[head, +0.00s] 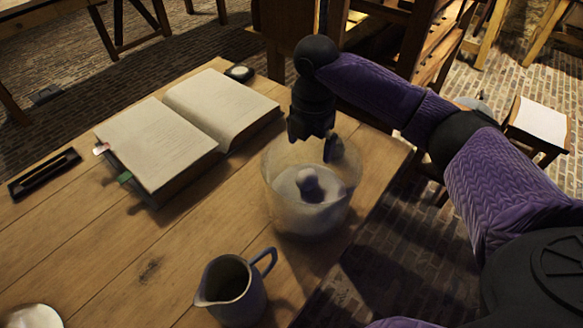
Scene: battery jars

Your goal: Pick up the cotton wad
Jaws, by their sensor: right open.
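My right gripper (316,146) points down over the jar's mouth. It is open, with its fingertips around the level of the rim, above the wad and apart from it. Nothing shows between its fingers. My left gripper is not in the head view.
A blue-grey jug (232,292) stands in front of the jar. An open book (160,140) lies to the left, with a dark pen tray (44,174) beyond it.

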